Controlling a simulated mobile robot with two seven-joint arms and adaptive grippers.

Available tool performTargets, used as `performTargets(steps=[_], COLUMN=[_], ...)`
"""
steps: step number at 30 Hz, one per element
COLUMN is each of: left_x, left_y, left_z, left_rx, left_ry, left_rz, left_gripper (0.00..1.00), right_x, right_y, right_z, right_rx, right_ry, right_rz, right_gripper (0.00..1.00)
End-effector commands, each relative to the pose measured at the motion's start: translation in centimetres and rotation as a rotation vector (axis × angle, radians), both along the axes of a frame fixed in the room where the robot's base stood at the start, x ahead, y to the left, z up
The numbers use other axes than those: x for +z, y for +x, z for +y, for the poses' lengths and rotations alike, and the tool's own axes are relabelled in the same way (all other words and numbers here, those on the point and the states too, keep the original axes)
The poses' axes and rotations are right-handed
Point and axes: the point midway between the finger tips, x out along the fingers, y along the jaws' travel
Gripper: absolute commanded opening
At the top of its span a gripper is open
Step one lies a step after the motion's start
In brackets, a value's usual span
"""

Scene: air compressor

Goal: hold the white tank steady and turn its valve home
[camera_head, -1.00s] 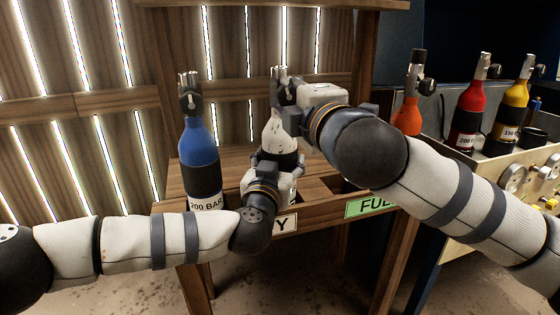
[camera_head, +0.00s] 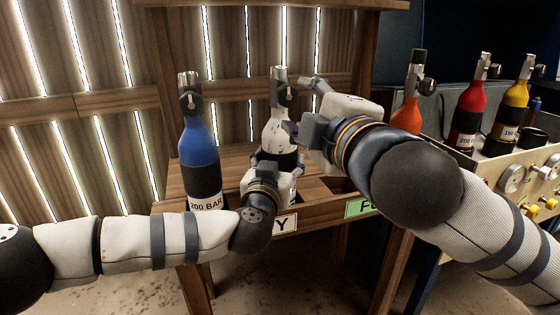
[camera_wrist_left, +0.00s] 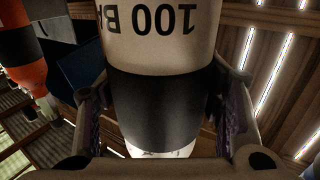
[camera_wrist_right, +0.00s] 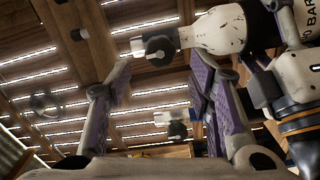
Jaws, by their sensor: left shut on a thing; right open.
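The white tank (camera_head: 277,130) stands upright on the wooden bench, with a black band and a metal top. Its black valve (camera_head: 286,96) is on the neck and also shows in the right wrist view (camera_wrist_right: 160,46). My left gripper (camera_head: 276,165) is shut around the tank's black band; in the left wrist view its fingers lie on both sides of the band (camera_wrist_left: 155,105), below the "100 BAR" lettering. My right gripper (camera_head: 304,104) is open and empty, just right of the valve and apart from it. Its spread fingers (camera_wrist_right: 152,88) show in the right wrist view.
A blue tank (camera_head: 199,145) stands left of the white one. Orange (camera_head: 408,112), red (camera_head: 467,110) and yellow (camera_head: 513,105) tanks stand at right, by a panel with gauges (camera_head: 514,178). A green label (camera_head: 360,208) on the bench front is partly covered by my right arm.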

Motion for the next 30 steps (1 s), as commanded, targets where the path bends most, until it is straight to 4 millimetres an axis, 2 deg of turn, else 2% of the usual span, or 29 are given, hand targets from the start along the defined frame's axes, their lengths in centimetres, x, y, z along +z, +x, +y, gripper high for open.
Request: performTargets(steps=[7,15,18,26,27,29,30], left_x=[0.1,0.1,0.1,0.1,0.1,0.1,0.1], left_y=[0.0,0.0,0.0,0.0,0.0,0.0,0.0], left_z=[0.1,0.1,0.1,0.1,0.1,0.1,0.1], left_rx=[0.002,0.002,0.002,0.002,0.002,0.001,0.001], left_ry=[0.001,0.001,0.001,0.001,0.001,0.001,0.000], left_rz=[-0.002,-0.002,-0.002,-0.002,-0.002,-0.002,-0.002], left_gripper=[0.00,0.00,0.00,0.00,0.68,0.81,0.84], right_x=[0.0,0.0,0.0,0.0,0.0,0.0,0.0], right_y=[-0.6,-5.8,-6.8,-7.1,-7.1,-7.1,-7.1], right_z=[-0.2,-1.9,-2.2,-2.4,-2.4,-2.3,-2.3], right_rx=[0.001,0.002,0.001,-0.001,-0.001,0.000,0.000], right_ry=[0.000,0.000,0.000,0.000,0.000,0.000,0.000], right_rz=[0.000,0.000,0.000,0.001,0.000,0.000,0.000], right_gripper=[0.48,0.48,0.48,0.48,0.48,0.48,0.48])
